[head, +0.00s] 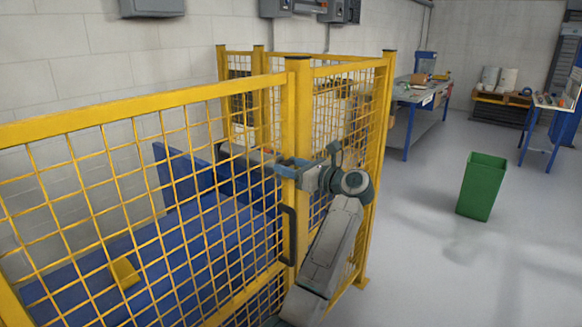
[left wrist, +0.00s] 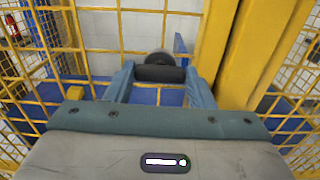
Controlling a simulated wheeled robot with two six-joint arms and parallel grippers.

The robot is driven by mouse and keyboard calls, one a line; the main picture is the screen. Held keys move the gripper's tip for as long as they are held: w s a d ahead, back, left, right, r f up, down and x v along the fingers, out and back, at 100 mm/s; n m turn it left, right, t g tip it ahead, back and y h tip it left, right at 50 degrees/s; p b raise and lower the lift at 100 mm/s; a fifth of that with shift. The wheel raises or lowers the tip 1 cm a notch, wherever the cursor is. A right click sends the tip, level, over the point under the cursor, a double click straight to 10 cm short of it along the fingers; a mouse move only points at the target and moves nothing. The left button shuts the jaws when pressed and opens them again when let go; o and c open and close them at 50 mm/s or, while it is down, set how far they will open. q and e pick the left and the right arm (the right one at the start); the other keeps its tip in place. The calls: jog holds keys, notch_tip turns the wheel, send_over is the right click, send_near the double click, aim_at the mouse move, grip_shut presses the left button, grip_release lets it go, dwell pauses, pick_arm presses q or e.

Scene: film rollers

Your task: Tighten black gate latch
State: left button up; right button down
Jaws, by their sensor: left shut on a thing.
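My left gripper (head: 287,168) reaches the yellow gate post at upper mid-height in the head view. In the left wrist view its two blue fingers (left wrist: 160,88) stand on either side of a short black piece (left wrist: 160,74), which looks like the gate latch, and are shut on it. The latch is hidden or too small to tell in the head view. A black pull handle (head: 289,235) is on the gate frame below the gripper. My right gripper is in neither view.
The yellow mesh gate and fence (head: 140,105) fill the left, with a blue machine (head: 190,250) behind the mesh. A yellow post (left wrist: 238,60) stands close right of the fingers. A green bin (head: 481,187) and workbench (head: 418,95) stand right; the floor between is clear.

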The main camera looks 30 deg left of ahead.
pick_arm(q)
jog(key=shift+m, duration=1.1)
jog(key=m, duration=0.2)
jog(key=shift+m+p, duration=0.3)
jog(key=m+p, duration=0.1)
jog(key=m, duration=0.2)
jog(key=shift+r+m+p, duration=0.1)
jog(key=shift+m+p, duration=0.2)
jog(key=shift+m, duration=0.1)
jog(key=m+p, duration=0.1)
jog(key=m, duration=0.1)
jog(key=shift+m+p, duration=0.3)
jog(key=shift+p, duration=0.05)
jog(key=m+p, duration=0.2)
jog(key=m, duration=0.1)
jog(key=shift+r, duration=0.1)
jog(key=shift+m+p, duration=1.15)
jog(key=shift+m, duration=0.25)
jog(key=shift+f, duration=0.2)
